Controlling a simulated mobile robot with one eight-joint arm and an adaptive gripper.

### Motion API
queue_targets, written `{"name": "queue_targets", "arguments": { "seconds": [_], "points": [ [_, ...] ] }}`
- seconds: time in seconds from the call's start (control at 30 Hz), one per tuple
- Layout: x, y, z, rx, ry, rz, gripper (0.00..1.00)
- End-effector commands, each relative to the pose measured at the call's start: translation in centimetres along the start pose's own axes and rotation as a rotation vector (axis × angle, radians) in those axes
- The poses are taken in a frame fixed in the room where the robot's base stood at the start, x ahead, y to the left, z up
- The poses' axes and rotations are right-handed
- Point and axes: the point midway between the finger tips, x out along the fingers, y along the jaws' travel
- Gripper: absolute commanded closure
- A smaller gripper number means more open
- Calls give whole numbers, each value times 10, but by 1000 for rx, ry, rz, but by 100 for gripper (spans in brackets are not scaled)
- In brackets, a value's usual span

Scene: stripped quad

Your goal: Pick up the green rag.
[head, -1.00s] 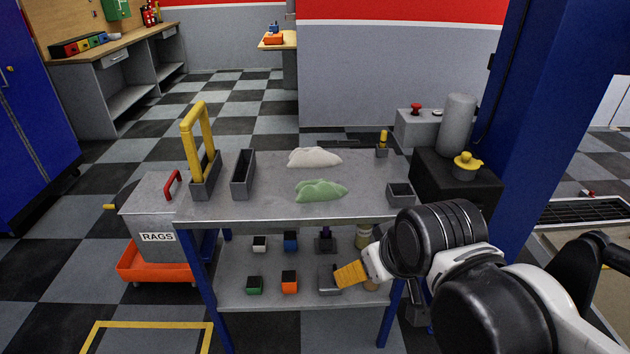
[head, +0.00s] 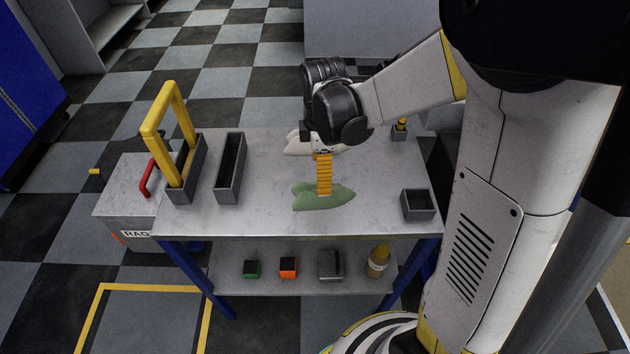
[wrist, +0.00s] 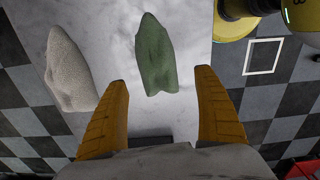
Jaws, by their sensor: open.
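The green rag (head: 312,199) lies crumpled on the grey top of the workbench, near its front edge. In the wrist view the green rag (wrist: 156,58) shows whole, ahead of and between my two yellow fingers. My gripper (head: 324,190) points down over the rag in the head view and hides part of it. In the wrist view my gripper (wrist: 162,82) is open with nothing between its fingers. I cannot tell whether the fingertips touch the rag.
A whitish rag (wrist: 68,70) lies beside the green one, partly hidden by my arm in the head view. Two grey bins, one with a yellow handle (head: 158,110), stand at left. A small grey box (head: 417,204) sits at right. The lower shelf holds small blocks and a bottle (head: 378,261).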

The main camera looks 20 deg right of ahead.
Motion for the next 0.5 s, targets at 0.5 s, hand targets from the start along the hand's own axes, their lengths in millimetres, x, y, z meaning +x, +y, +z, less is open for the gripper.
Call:
{"name": "queue_targets", "arguments": {
  "seconds": [0.5],
  "points": [
    [62,7,-3,2,0,2,20]
  ]
}}
